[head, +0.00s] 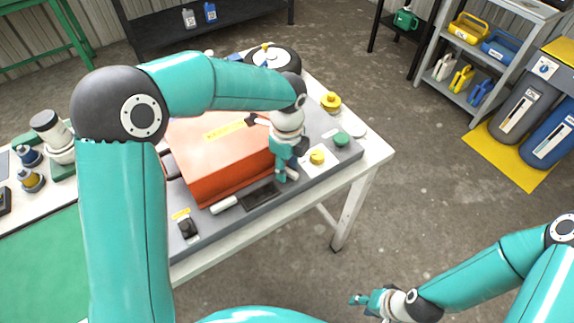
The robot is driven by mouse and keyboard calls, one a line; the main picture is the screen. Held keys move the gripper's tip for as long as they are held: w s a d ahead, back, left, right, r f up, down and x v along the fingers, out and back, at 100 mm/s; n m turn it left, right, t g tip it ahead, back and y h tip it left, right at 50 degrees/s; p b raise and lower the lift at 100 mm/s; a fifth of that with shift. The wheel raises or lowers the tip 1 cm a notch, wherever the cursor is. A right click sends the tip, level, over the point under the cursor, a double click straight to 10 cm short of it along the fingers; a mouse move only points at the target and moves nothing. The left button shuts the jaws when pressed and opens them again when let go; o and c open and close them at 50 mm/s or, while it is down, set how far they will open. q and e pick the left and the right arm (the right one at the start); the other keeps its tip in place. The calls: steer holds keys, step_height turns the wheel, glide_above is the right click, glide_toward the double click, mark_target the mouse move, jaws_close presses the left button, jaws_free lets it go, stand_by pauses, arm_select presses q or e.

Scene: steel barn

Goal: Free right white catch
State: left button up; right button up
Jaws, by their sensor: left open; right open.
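An orange-red lid or box (225,160) with a yellow label sits on a grey base (322,180) on the white table. A white catch (223,206) lies at the left part of its front edge, beside a dark panel (260,196). A small white part (293,174) shows at the right front corner, mostly hidden by my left gripper; it may be the right white catch. My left gripper (285,172) is open and points down at that corner; contact cannot be told. My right gripper (358,299) is open and empty, low over the floor, away from the table.
A yellow knob (317,157) and a green knob (341,139) stand on the base right of my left gripper. A black switch (187,227) is at the front left. A yellow knob (330,101) and a round dark item (272,61) are behind. Floor right of the table is clear.

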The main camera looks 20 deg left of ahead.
arm_select(q)
steer(key=shift+f, duration=0.15)
jaws_close()
steer(key=shift+n, duration=0.4)
steer(key=n+b, duration=0.1)
steer(key=n, duration=0.4)
steer(key=shift+b, duration=0.3)
steer(key=n+b, duration=0.1)
steer(key=n, duration=0.6)
steer(key=shift+w, duration=0.1)
stand_by(0.4)
jaws_free()
